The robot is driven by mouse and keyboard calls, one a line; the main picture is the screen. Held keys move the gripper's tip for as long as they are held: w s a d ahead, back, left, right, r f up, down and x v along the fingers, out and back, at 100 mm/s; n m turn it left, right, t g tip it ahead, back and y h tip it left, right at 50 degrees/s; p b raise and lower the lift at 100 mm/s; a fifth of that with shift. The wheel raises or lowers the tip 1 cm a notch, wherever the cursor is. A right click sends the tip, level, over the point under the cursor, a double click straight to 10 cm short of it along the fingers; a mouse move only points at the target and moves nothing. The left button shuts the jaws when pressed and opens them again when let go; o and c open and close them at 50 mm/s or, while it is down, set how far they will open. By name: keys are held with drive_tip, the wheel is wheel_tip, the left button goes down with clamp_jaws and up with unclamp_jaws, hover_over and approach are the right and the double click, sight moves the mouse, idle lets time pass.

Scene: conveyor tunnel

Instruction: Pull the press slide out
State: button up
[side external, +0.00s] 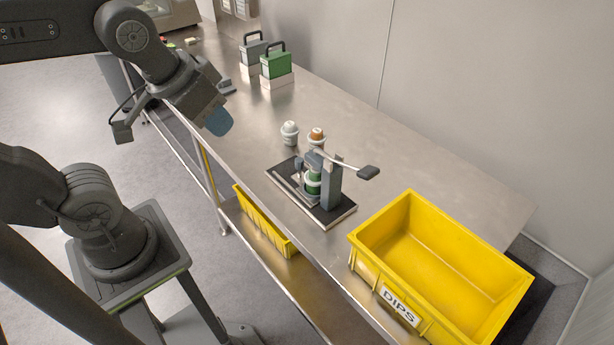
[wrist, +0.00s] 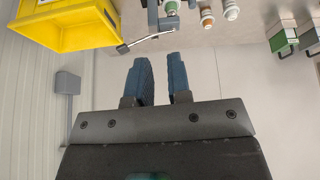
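The press stands on a dark base plate (side external: 338,214) near the table's front edge, with a grey upright (side external: 331,187) and a lever ending in a dark handle (side external: 368,172). A green-and-white cup (side external: 313,182) sits in the press, on or over the slide; the slide itself is too small to tell apart clearly. In the side view my gripper (side external: 219,122) is up and left of the press, touching nothing.
A white cup (side external: 290,134) and an orange-topped cup (side external: 317,137) stand just behind the press. A yellow bin (side external: 385,290) labelled DIPS is to its right. A green case (side external: 276,65) and a grey case (side external: 253,51) stand farther back. The table between is clear.

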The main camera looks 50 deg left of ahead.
drive_tip(key=o, duration=0.4)
drive_tip(key=w+n, duration=0.1)
drive_tip(key=w, duration=0.1)
drive_tip(key=w+a+n+g, duration=0.1)
drive_tip(key=w+n, duration=0.1)
drive_tip(key=w, duration=0.1)
drive_tip(key=w+a+n, duration=0.1)
drive_tip(key=w, duration=0.1)
drive_tip(key=shift+w+f+n+g, duration=0.3)
drive_tip(key=shift+o, duration=0.9)
drive_tip(key=w+n, duration=0.1)
drive_tip(key=w+a+f+n, duration=0.1)
drive_tip(key=w, duration=0.1)
drive_tip(key=w+f+n+g, duration=0.1)
drive_tip(key=w, duration=0.1)
drive_tip(key=shift+w+a+f, duration=0.1)
drive_tip(key=shift+a, duration=0.2)
drive_tip(key=n+g, duration=0.3)
drive_tip(key=n, duration=0.5)
hover_over(300, 160)
wheel_tip(300, 160, down, 12)
wheel_tip(300, 160, down, 13)
drive_tip(key=shift+f, duration=0.15)
clamp_jaws()
